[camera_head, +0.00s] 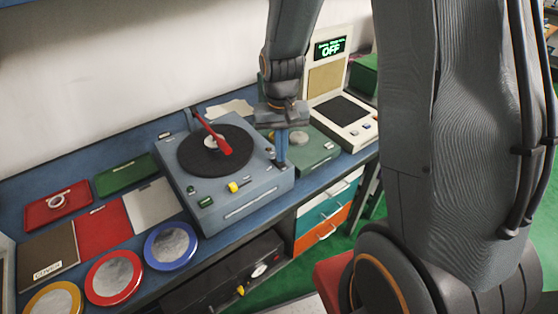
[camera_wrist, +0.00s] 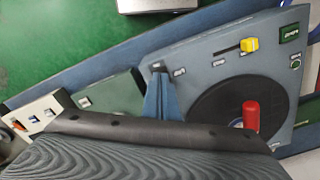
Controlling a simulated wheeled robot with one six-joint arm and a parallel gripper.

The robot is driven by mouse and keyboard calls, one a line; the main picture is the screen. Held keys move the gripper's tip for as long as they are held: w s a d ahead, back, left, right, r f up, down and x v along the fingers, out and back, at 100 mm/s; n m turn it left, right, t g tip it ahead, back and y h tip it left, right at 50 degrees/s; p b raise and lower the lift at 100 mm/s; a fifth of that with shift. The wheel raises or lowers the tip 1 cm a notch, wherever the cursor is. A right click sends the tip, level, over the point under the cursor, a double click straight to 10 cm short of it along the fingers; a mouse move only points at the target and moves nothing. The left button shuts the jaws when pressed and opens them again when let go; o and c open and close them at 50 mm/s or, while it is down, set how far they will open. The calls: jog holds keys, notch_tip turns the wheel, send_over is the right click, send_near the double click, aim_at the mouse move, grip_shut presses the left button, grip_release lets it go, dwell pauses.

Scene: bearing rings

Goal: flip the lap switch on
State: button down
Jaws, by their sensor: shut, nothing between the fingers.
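The lap is a blue-grey box (camera_head: 240,196) with a dark round disc (camera_head: 190,158) and a red-handled arm over it. It also fills the right of the wrist view (camera_wrist: 215,75). My gripper (camera_head: 281,163) is shut and empty, pointing down at the lap's right front corner. In the wrist view my blue fingers (camera_wrist: 159,88) end close by a small pale switch (camera_wrist: 158,67) at that corner. I cannot tell whether they touch it or which way it is set. In the head view my gripper hides this switch.
A yellow slider knob (camera_head: 233,187) and a green plate (camera_head: 205,201) are on the lap's front edge. A green-grey box (camera_head: 312,152) stands right of my gripper. Behind it, a beige device (camera_head: 325,78) has a display reading OFF. Coloured trays and round dishes cover the bench's left.

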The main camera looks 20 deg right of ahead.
jog(key=shift+f+b, duration=0.35)
jog(key=shift+f, duration=0.35)
dwell(0.3)
notch_tip(320, 180, up, 7)
jog(key=p, duration=0.6)
dwell(0.4)
jog(key=shift+s, duration=0.15)
